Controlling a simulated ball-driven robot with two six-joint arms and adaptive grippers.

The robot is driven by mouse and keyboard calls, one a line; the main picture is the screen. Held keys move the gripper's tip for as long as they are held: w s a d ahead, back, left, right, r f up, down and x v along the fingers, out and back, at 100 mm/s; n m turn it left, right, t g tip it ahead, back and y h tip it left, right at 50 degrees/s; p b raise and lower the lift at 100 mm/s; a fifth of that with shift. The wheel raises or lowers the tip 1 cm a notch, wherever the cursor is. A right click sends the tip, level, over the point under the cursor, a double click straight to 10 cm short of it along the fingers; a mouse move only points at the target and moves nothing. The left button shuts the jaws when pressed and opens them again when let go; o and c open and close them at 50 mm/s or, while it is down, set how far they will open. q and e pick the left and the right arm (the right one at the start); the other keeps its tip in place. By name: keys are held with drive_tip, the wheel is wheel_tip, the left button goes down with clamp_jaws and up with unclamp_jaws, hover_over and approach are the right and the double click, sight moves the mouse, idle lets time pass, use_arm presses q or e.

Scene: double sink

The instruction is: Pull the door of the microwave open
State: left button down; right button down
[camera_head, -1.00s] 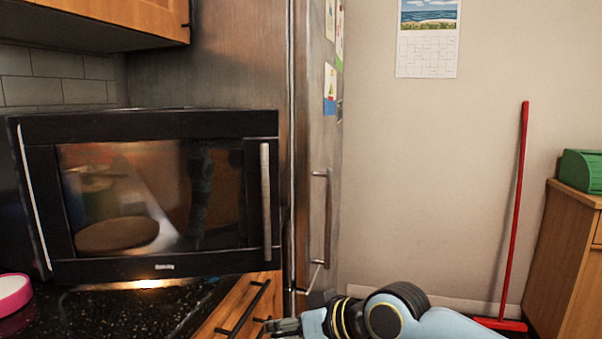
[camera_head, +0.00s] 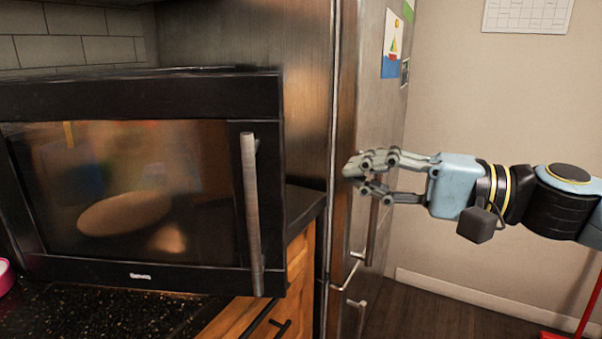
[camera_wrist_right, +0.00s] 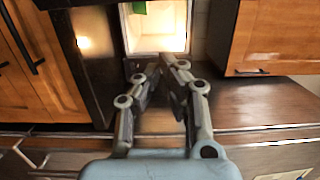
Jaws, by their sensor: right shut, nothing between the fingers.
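The black microwave door (camera_head: 130,283), with its dark window, fills the left of the head view. Its upright grey bar handle (camera_head: 252,215) is on the right. In the wrist view a lit, pale microwave cavity (camera_wrist_right: 160,28) shows uncovered with something green inside, so the door stands at least partly open. How far is hard to tell. My right gripper (camera_head: 352,170) is shut and empty, right of the handle and apart from it, in front of the fridge. Its fingers also show in the wrist view (camera_wrist_right: 158,70), pointing toward the cavity. My left gripper is out of view.
A metal fridge (camera_head: 370,110) with a handle stands close behind my right gripper. The black countertop (camera_head: 110,315) and wooden lower cabinets (camera_head: 300,260) lie below the door. An upper wooden cabinet (camera_wrist_right: 268,38) shows in the wrist view. Open floor lies at lower right.

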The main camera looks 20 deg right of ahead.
drive_tip(key=w+a+p, duration=0.3)
drive_tip(key=a, duration=0.5)
idle(0.4)
drive_tip(key=shift+f, duration=0.1)
